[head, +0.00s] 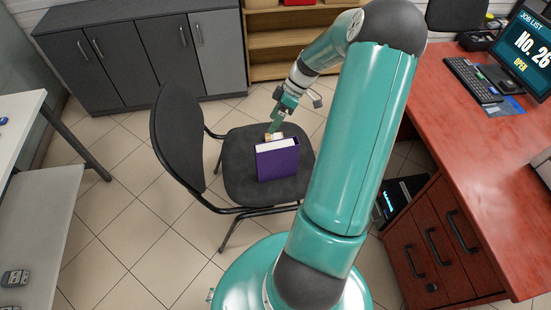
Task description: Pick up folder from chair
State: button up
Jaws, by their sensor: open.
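The folder (278,162) is purple with white page edges on top and stands upright on the seat of the black chair (238,185). My gripper (273,133) is above the seat, just behind the top edge of the folder as seen in the head view. It is open. The fingertips are small here, and I cannot tell whether they touch the folder. A small light-coloured object or finger part shows right at the folder's top back edge.
The chair's backrest (178,135) rises left of the folder. A red desk (470,130) with keyboard, monitor and drawers stands at right. Grey cabinets (140,60) and a wooden shelf (290,40) stand behind. A white table (18,115) is at left. Tiled floor is free between.

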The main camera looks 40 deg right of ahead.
jog(key=s+d+f+n+t+y, duration=0.1)
jog(key=s+d+f+t, duration=0.3)
jog(key=d+f, duration=0.25)
jog(key=s+d+f+t+y, duration=0.1)
jog(key=s+d+f+t, duration=0.25)
jog(key=d+f, duration=0.3)
send_near(282, 144)
jog(key=x, duration=0.4)
jog(key=shift+d+f, duration=0.1)
jog(key=shift+f, duration=0.2)
jog(key=x, duration=0.5)
jog(key=shift+w+a+r, duration=0.2)
jog(key=shift+w+a, duration=0.1)
jog(key=shift+w, duration=0.05)
jog(key=shift+c, duration=0.2)
grip_shut()
